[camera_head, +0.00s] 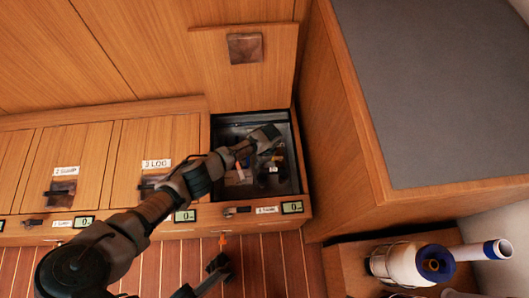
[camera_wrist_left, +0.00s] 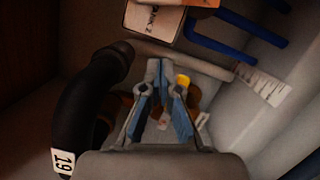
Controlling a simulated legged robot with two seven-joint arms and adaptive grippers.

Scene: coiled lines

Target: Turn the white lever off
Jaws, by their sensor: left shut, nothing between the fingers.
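My left gripper (camera_head: 266,140) reaches down into an open locker (camera_head: 297,150) in the bench. In the left wrist view its fingers (camera_wrist_left: 164,75) with blue inner pads are shut, with nothing between them. A pale bar (camera_wrist_left: 208,66) crosses the view just beyond the fingertips. I cannot tell whether it is the white lever, or whether the fingers touch it. A dark part that looks like my right gripper (camera_head: 219,265) is low over the floor, its finger state unclear.
Beside my left fingers is a thick black hose (camera_wrist_left: 85,105) tagged 19. Blue bars (camera_wrist_left: 220,38), a labelled box (camera_wrist_left: 155,18) and a marked white strip (camera_wrist_left: 262,86) crowd the locker. A grey-topped counter (camera_head: 440,90) stands right. A white cylinder (camera_head: 400,264) is at lower right.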

